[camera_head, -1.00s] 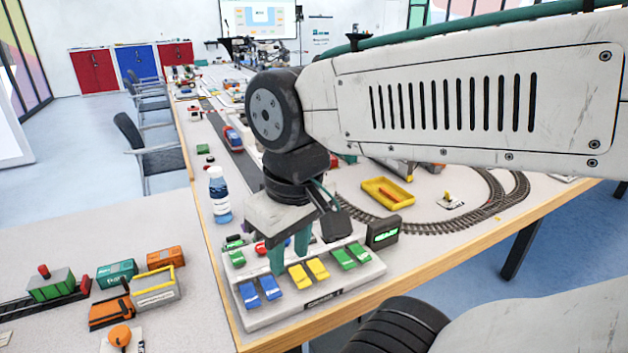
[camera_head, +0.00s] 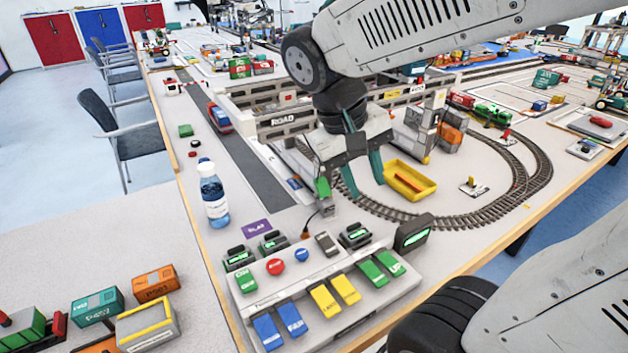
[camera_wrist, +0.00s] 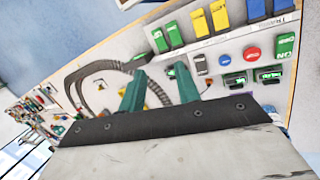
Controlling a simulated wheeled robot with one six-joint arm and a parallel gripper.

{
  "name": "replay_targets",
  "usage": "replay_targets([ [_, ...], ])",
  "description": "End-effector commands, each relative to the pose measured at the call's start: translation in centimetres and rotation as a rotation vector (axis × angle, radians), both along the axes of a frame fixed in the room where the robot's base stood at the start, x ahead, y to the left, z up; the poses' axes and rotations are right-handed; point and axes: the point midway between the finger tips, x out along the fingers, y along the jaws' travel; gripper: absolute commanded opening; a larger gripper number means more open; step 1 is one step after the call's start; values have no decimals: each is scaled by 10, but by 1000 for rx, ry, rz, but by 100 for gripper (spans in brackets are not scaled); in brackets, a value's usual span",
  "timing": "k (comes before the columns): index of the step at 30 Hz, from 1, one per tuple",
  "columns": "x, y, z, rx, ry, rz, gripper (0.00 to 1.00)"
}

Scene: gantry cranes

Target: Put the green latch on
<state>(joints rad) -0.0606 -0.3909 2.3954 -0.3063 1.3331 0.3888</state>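A grey control panel (camera_head: 385,301) stands near the table's front edge. It bears a pair of green paddles (camera_head: 381,268) at its right, a yellow pair (camera_head: 334,297), a blue pair (camera_head: 279,326) and a small green switch (camera_head: 245,279) at its left. The paddles also show in the wrist view, with the green pair (camera_wrist: 167,36) beyond my gripper. I cannot tell which green piece is the latch. My gripper (camera_head: 364,184) is open and empty, with its teal fingers apart. In the head view it appears above and behind the panel, touching none of the paddles.
A small screen (camera_head: 413,236) stands at the panel's right back corner. Red (camera_head: 275,267) and blue (camera_head: 302,255) round buttons sit on the panel. A yellow tray (camera_head: 410,181) and curved rail track (camera_head: 522,157) lie behind. A water bottle (camera_head: 213,199) stands left.

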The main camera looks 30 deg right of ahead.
Motion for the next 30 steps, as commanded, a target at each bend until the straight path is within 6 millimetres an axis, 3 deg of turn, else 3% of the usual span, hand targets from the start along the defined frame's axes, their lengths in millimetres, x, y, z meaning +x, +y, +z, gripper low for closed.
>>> replay_targets([
  [6, 71, -23, -17, -320, 93, -123, 33],
  [11, 127, -31, -39, -570, 83, -175, 33],
  [18, 213, -27, -92, -931, -51, -183, 33],
  [25, 269, -13, -144, -1150, -257, -151, 33],
  [30, 297, -5, -153, -1247, -505, -205, 33],
])
